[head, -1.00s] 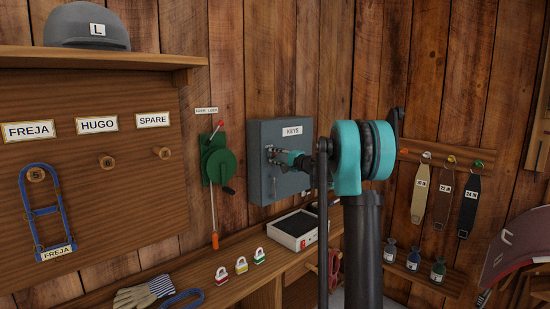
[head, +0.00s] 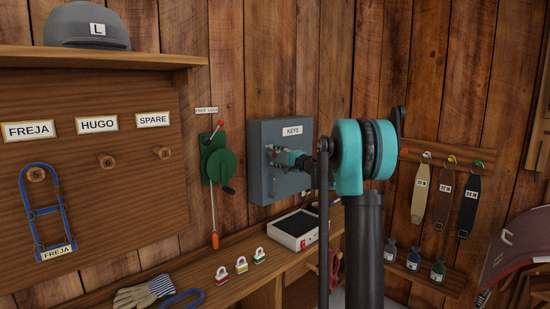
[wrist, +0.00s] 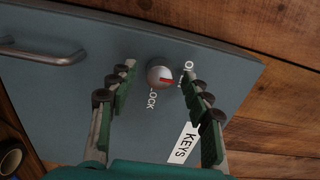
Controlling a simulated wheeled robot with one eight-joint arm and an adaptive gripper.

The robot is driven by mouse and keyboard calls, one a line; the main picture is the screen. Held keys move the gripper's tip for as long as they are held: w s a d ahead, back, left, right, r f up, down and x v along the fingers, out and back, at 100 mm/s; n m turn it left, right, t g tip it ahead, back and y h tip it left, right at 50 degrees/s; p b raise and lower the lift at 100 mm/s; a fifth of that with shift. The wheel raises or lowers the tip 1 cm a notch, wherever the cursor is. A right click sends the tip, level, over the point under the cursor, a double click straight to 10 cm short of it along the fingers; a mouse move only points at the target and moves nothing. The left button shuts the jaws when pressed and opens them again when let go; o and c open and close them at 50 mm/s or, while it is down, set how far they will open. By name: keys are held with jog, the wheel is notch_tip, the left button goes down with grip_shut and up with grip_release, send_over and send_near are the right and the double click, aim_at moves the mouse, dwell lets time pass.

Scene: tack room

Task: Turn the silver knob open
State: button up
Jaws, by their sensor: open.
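The silver knob (wrist: 160,74) is round and sits on the front of the grey-blue key cabinet (wrist: 95,75). It carries a red mark that points right in the wrist view, toward a label starting with "O", partly hidden by a finger. A "LOCK" label (wrist: 152,100) is just below the knob. My gripper (wrist: 158,80) is open, with one finger on each side of the knob and a visible gap at both. In the head view my gripper (head: 272,156) is at the cabinet front (head: 263,185), and the knob cannot be made out.
The cabinet has a metal bar handle (wrist: 52,55) and a "KEYS" label (head: 292,131). A green crank winch (head: 218,165) hangs left of the cabinet. A white-sided tray (head: 294,230) and several small padlocks (head: 241,264) are on the bench below.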

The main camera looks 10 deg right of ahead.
jog(key=v, duration=1.1)
jog(key=shift+s+f, duration=0.1)
jog(key=shift+s, duration=0.1)
jog(key=s+a+f+n+g+h, duration=0.25)
jog(key=s+a+f+g, duration=0.2)
jog(key=s+f, duration=0.65)
jog(key=s+a+f+n+g+h, duration=0.1)
jog(key=s+a+f+n+g, duration=0.4)
jog(key=s+f, duration=0.55)
jog(key=s+d+f+n+h, duration=0.1)
jog(key=s+f, duration=0.3)
jog(key=s, duration=0.4)
jog(key=s+d+f+n+h, duration=0.1)
jog(key=s+d+f+h, duration=0.2)
jog(key=s+f, duration=0.2)
jog(key=s+d+f+n+h, duration=0.1)
jog(key=s+d+f+h, duration=0.1)
jog(key=s, duration=0.8)
notch_tip(320, 180, down, 2)
jog(key=shift+s+d+f+g+h, duration=0.2)
jog(key=shift+s+d+g+h, duration=0.15)
jog(key=shift+s+g+h, duration=0.15)
jog(key=shift+w, duration=0.15)
